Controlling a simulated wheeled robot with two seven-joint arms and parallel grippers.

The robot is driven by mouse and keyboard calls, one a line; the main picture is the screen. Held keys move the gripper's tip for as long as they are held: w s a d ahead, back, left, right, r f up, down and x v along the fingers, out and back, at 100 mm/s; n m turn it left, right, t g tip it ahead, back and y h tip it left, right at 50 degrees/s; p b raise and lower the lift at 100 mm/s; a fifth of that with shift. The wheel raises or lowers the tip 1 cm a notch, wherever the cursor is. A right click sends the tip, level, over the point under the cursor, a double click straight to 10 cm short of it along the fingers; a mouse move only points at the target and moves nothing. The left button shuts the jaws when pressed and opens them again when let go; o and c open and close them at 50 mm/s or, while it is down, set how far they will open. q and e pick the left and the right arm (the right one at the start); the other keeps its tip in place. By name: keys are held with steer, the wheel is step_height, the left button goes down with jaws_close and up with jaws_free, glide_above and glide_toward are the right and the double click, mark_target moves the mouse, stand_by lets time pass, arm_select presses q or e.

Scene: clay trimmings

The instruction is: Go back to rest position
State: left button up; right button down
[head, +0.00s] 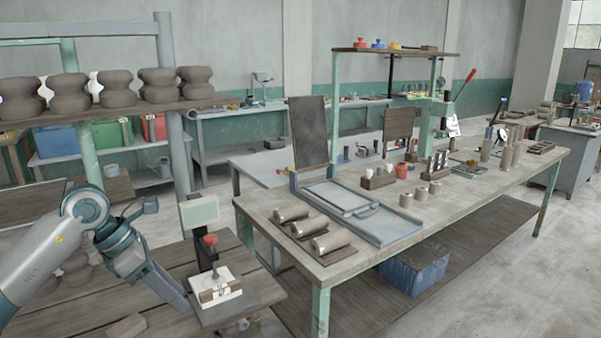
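My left gripper (181,300) hangs at the lower left, pointing down and right over the dark wooden table (80,308). Its fingers show as one grey shape, so I cannot tell whether they are apart or together. No object shows in it. A small press with a red knob (210,240) and a white block stands just to its right on a grey plate (240,303). A brown clay-like piece (127,327) lies on the table below the gripper. My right gripper is not in view.
A shelf (100,112) with several brown clay pots stands above my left arm. A long workbench (375,262) to the right carries cylinders on boards, a framed tray (345,200), and a lever press (440,120). A blue crate (413,270) sits beneath. Floor is clear at the right.

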arm_select(q)
steer(key=d+f+n+h, duration=0.4)
steer(key=d+h, duration=0.2)
steer(key=d, duration=0.2)
steer(key=d+f+n+h, duration=0.3)
steer(key=d+f+h, duration=0.25)
steer(key=d, duration=0.25)
steer(key=a+f+n+t+y, duration=0.35)
steer(key=f+n+t, duration=0.35)
steer(key=f+n, duration=0.6)
steer(key=a+f+n+t+y, duration=0.2)
steer(key=f+n+t+y, duration=0.3)
steer(key=f+n, duration=0.8)
steer(key=s+a+f+n+y, duration=0.1)
steer(key=s+f+n, duration=0.25)
steer(key=f, duration=0.35)
steer(key=s+a+f+n+y, duration=0.1)
steer(key=s+f+n+y, duration=0.1)
steer(key=s+f, duration=0.35)
steer(key=s+f+n+g+y, duration=0.3)
steer(key=s+f+n+g, duration=0.3)
steer(key=s+f, duration=1.5)
steer(key=shift+s+d, duration=0.3)
steer(key=shift+s, duration=0.8)
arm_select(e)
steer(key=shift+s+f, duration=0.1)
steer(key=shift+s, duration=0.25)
